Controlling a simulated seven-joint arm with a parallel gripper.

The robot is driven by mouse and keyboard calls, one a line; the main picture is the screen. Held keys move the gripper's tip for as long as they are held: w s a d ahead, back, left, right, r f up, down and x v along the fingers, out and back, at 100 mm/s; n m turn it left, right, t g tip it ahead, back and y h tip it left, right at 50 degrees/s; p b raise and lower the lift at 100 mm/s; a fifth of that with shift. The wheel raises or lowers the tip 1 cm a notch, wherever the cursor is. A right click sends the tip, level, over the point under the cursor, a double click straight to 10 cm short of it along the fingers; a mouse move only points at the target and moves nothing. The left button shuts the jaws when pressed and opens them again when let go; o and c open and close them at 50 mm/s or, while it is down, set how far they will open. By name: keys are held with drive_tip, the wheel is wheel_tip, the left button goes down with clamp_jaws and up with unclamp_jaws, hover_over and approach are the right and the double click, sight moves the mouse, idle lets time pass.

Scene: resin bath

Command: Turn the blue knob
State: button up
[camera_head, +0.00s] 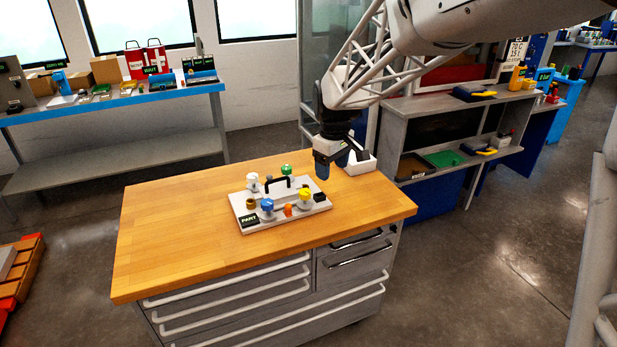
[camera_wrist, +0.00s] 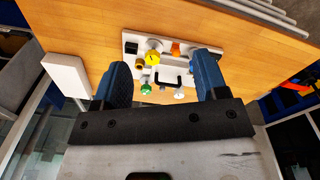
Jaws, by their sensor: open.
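A pale part board (camera_head: 240,208) lies on the wooden top of a drawer cabinet. The blue knob (camera_head: 267,205) stands on a white base near the board's front edge, between the black PART label and an orange piece (camera_head: 288,210). My gripper (camera_head: 331,168) is open and empty, above and behind the board's right side, apart from the knob. In the wrist view, my gripper's two blue fingers (camera_wrist: 160,72) are spread, with the board (camera_wrist: 131,37) beyond them.
The board also carries a yellow knob (camera_head: 304,194), a green knob (camera_head: 286,169), a white-based fitting (camera_head: 252,181) and a raised black handle (camera_head: 268,185). A white box (camera_head: 361,164) stands at the cabinet's back right corner. The left part of the wooden top (camera_head: 165,235) is clear.

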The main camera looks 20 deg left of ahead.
sight(267, 202)
drive_tip(key=a+f+n, duration=0.1)
drive_tip(key=a+f, duration=0.2)
drive_tip(key=a, duration=0.4)
drive_tip(key=a+f+n, duration=0.2)
drive_tip(key=a+f, duration=0.2)
drive_tip(key=a, duration=0.3)
drive_tip(key=w+a+f+n, duration=0.1)
drive_tip(key=a+f, duration=0.2)
drive_tip(key=a, duration=0.4)
drive_tip(key=shift+f+n+g, duration=0.3)
drive_tip(key=shift+f, duration=0.05)
drive_tip(key=shift+f, duration=0.1)
drive_tip(key=shift+f, duration=3.8)
drive_tip(key=c, duration=0.9)
